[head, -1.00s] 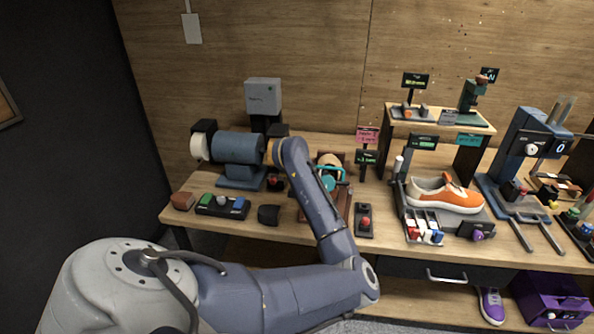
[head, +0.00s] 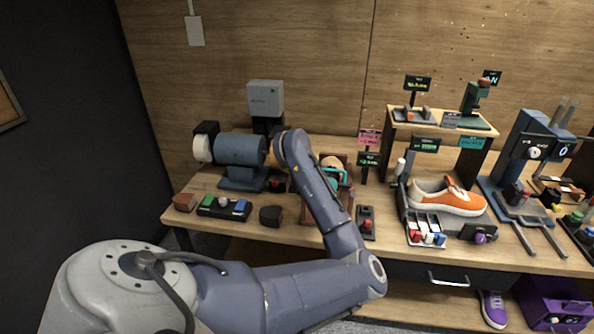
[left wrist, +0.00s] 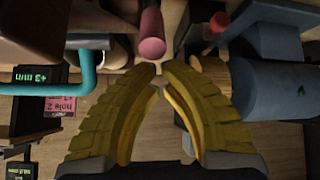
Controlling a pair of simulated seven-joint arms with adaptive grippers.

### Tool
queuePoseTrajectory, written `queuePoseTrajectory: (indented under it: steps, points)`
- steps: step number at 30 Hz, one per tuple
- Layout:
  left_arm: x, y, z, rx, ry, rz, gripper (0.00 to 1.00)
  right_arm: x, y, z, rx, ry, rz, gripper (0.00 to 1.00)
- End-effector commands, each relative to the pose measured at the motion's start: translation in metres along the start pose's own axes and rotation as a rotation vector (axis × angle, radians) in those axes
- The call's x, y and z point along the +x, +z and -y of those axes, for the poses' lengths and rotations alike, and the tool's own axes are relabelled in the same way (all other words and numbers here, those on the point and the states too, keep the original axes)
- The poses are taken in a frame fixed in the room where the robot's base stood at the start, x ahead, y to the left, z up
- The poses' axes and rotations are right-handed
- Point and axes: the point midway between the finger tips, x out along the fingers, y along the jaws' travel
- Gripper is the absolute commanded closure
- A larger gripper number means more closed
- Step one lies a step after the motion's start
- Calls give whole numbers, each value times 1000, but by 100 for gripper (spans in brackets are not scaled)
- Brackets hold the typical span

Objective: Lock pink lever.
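In the left wrist view, a pink lever (left wrist: 151,38) with a rounded end lies at the top middle, just beyond my left gripper's fingertips. My left gripper (left wrist: 160,73) has yellow ribbed fingers with a narrow gap between their tips. Nothing shows held in that gap. In the head view my left arm reaches over the bench beside the blue motor-like machine (head: 240,149), and its own links mostly hide the gripper. I cannot make out the pink lever there. My right gripper is not in view.
A teal curved handle (left wrist: 87,78) stands left of the fingers in the wrist view. The blue cylinder (left wrist: 266,90) is close on the right. In the head view an orange sneaker (head: 447,196) sits farther right, and a red-button box (head: 366,223) stands near the front edge.

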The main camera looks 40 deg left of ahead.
Motion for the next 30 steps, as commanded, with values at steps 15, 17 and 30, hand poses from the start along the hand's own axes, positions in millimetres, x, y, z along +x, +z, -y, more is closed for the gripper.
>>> queuePoseTrajectory:
  steps: [15, 17, 30]
  points:
    - [-80, 4, 0, -2, 1, -2, 100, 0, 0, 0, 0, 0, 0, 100]
    - [-85, 5, 0, -3, 1, -2, 100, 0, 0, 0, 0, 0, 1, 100]
    - [-95, 6, 1, -1, 0, 0, 100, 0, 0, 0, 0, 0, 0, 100]
